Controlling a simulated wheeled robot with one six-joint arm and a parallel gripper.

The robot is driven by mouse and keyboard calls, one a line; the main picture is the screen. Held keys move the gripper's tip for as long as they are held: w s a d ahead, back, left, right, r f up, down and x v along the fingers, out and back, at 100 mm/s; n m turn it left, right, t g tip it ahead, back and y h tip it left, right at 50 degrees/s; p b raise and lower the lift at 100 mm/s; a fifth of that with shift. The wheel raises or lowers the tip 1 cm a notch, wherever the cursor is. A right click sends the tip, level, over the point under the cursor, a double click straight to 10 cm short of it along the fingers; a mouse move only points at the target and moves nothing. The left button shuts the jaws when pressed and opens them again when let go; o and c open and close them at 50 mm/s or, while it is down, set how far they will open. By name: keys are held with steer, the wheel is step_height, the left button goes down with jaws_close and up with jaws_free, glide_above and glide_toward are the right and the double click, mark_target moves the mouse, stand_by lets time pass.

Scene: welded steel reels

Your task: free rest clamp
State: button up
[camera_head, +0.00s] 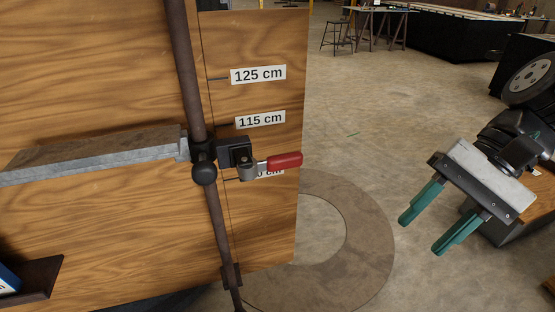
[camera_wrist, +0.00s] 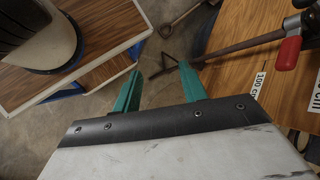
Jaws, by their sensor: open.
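The rest clamp (camera_head: 204,158) is a dark block with a round black knob on an upright steel rod (camera_head: 187,75) in front of a wooden board. Its red-handled lever (camera_head: 284,162) points right, nearly level. A grey rest bar (camera_head: 100,152) runs left from the clamp. In the wrist view the red handle (camera_wrist: 289,53) is at the upper right, with the clamp partly cut off by the edge. My gripper (camera_head: 421,225) is open and empty, right of and lower in the picture than the handle, apart from it. Its green fingers (camera_wrist: 161,88) show in the wrist view.
The wooden board (camera_head: 270,215) carries height labels, 125 cm and 115 cm (camera_head: 260,120), with a lower one partly hidden by the handle. A grey ring (camera_head: 370,240) lies on the floor. A dark shelf (camera_head: 38,278) is at lower left. Floor between board and gripper is clear.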

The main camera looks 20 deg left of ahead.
steer(key=w+a+m+g+y, duration=0.35)
steer(key=w+a+y, duration=0.2)
steer(key=a, duration=0.45)
steer(key=m+g+y, duration=0.2)
steer(key=m+y, duration=0.1)
steer(key=y, duration=0.1)
glide_toward(279, 162)
steer(key=a, duration=0.3)
steer(key=shift+h, duration=0.25)
steer(key=x, duration=0.7)
steer(key=shift+s+f, duration=0.2)
steer(key=shift+s, duration=0.15)
steer(key=shift+c, duration=0.2)
steer(key=shift+d, duration=0.15)
jaws_close()
